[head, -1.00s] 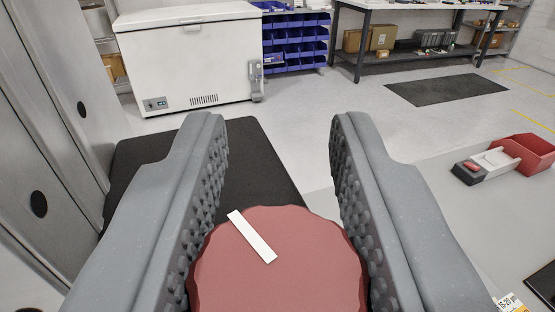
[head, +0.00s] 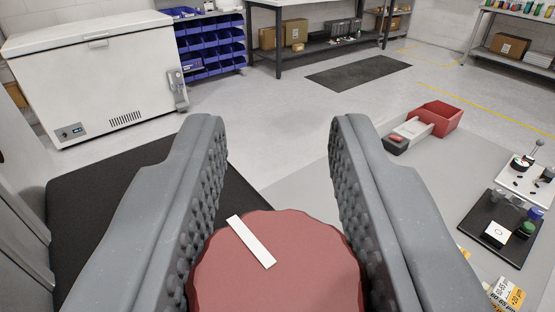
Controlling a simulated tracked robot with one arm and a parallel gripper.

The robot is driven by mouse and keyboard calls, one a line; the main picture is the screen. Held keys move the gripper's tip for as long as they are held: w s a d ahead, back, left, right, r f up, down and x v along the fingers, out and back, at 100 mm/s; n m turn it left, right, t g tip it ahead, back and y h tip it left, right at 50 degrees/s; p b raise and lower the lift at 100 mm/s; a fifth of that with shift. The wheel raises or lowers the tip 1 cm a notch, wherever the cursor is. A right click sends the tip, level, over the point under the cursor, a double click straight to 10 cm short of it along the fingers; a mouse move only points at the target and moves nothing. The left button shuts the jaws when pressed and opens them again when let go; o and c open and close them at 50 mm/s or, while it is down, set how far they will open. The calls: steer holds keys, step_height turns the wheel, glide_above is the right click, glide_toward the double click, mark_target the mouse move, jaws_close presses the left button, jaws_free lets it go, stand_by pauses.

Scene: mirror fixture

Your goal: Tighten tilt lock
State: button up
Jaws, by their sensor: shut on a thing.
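A round, dull-red knob (head: 290,285) with a scalloped rim fills the bottom middle of the head view. A white stripe (head: 251,242) on its flat top slants from upper left to lower right. This knob appears to be the tilt lock. My gripper (head: 279,135) has its two grey, studded fingers on either side of the knob, shut on its rim. The knob's near edge is cut off by the frame, and whatever lies under it is hidden. No mirror can be made out.
A black mat (head: 110,210) lies at left below a white chest freezer (head: 95,75). On the grey surface at right are a red bin (head: 440,117), a black board (head: 500,230) with small items and a white plate (head: 527,180) with a lever. Grey floor lies beyond.

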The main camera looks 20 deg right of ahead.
steer(key=shift+a+r, duration=0.15)
steer(key=shift+r, duration=0.05)
steer(key=o, duration=1)
steer(key=shift+f, duration=0.1)
steer(key=b+v, duration=0.3)
steer(key=v, duration=1)
steer(key=shift+s+a+f, duration=0.1)
steer(key=shift+s+a, duration=0.05)
steer(key=shift+s, duration=0.25)
